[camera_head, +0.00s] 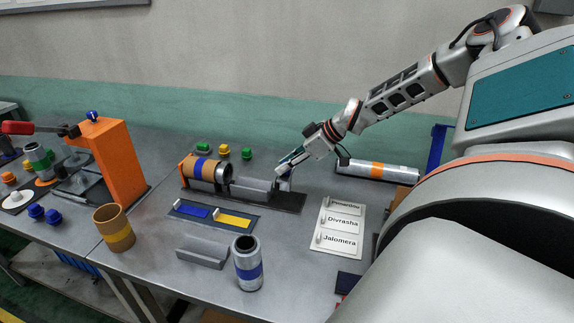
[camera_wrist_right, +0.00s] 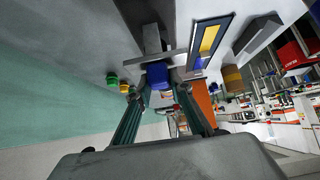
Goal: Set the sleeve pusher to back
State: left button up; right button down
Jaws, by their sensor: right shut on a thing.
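The film winder has a dark base rail (camera_head: 283,203) on the table, with an orange and brown sleeve with a blue band (camera_head: 201,169) at its left end and a grey trough (camera_head: 250,187) in its middle. The sleeve pusher (camera_head: 285,184) stands at the rail's right end, largely hidden by the gripper in the head view. My right gripper (camera_head: 291,163) comes in from the upper right. In the right wrist view its fingers close on the blue handle (camera_wrist_right: 157,74) of the pusher, and a grey crosswise plate lies just beyond it. My left gripper is not in view.
Green and yellow knobs (camera_head: 224,150) stand behind the winder. A silver tube with an orange band (camera_head: 377,170) lies at right. In front are a tray with blue and yellow strips (camera_head: 212,215), a label board (camera_head: 338,226), a grey cradle (camera_head: 203,252) and an upright silver tube (camera_head: 247,262).

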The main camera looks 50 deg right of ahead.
jog(key=shift+d+f, duration=0.1)
jog(key=c, duration=1.8)
grip_release()
jog(key=shift+s, duration=0.2)
jog(key=shift+v, duration=0.85)
jog(key=v, duration=1)
jog(key=shift+s+d, duration=0.1)
jog(key=shift+d, duration=0.05)
